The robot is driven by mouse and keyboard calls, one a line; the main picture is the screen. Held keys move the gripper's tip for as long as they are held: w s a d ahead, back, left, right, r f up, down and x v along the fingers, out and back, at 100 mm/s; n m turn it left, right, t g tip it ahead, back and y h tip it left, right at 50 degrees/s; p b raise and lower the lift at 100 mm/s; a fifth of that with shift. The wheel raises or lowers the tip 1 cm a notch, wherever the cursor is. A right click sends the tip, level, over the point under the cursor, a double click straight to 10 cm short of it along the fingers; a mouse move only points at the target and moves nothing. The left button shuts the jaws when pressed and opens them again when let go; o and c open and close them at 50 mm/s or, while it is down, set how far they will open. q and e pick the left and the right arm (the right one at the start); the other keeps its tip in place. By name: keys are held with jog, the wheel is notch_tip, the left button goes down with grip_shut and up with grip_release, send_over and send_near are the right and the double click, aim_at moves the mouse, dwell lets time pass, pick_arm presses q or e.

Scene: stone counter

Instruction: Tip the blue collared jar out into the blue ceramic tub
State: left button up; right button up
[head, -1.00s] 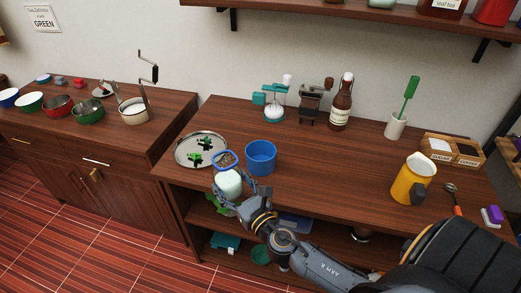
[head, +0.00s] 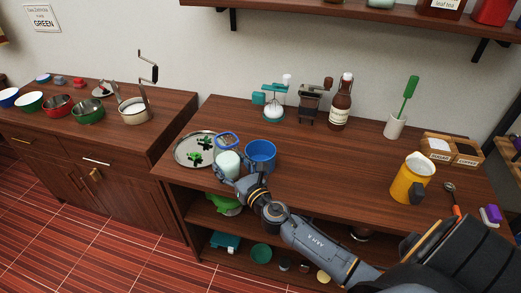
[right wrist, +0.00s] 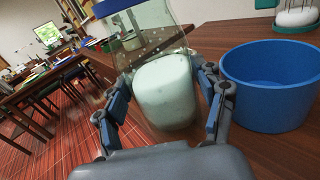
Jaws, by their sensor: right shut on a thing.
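The blue collared jar (head: 229,161) has a blue rim, a clear upper part and a pale, whitish-green lower part. My right gripper (head: 230,176) is shut around its lower part. In the right wrist view the jar (right wrist: 164,88) sits between the two fingers, and its blue rim is cut off at the top edge. The blue ceramic tub (head: 262,157) stands on the counter just right of the jar, apart from it. In the right wrist view the tub (right wrist: 272,88) looks empty in the part I see. My left gripper is not in view.
A round metal tray (head: 183,157) with green pieces lies left of the jar. A teal scale (head: 274,105), a grinder (head: 312,103) and a brown bottle (head: 341,104) stand behind. A yellow pitcher (head: 408,182) stands right. The counter's middle is clear.

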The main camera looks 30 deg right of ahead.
aim_at(238, 157)
jog(key=shift+d+r+m, duration=0.15)
jog(key=shift+r+m, duration=0.2)
jog(key=shift+m, duration=0.35)
jog(key=shift+f, duration=0.25)
jog(key=shift+d+f+m+b, duration=0.2)
jog(key=shift+m+b, duration=0.35)
jog(key=shift+m, duration=0.45)
jog(key=shift+d+r+p, duration=0.1)
jog(key=shift+r+p, duration=0.6)
jog(key=shift+d+r+m+p, duration=0.15)
jog(key=shift+r+m+p, duration=0.45)
jog(key=shift+r+m, duration=0.1)
jog(key=shift+d+r+m+p, duration=0.4)
jog(key=shift+r+m+p, duration=0.1)
jog(key=shift+m, duration=0.4)
jog(key=shift+f+m, duration=0.2)
jog(key=shift+m, duration=0.1)
jog(key=shift+a+m, duration=0.1)
jog(key=shift+m, duration=0.3)
jog(key=shift+f, duration=0.1)
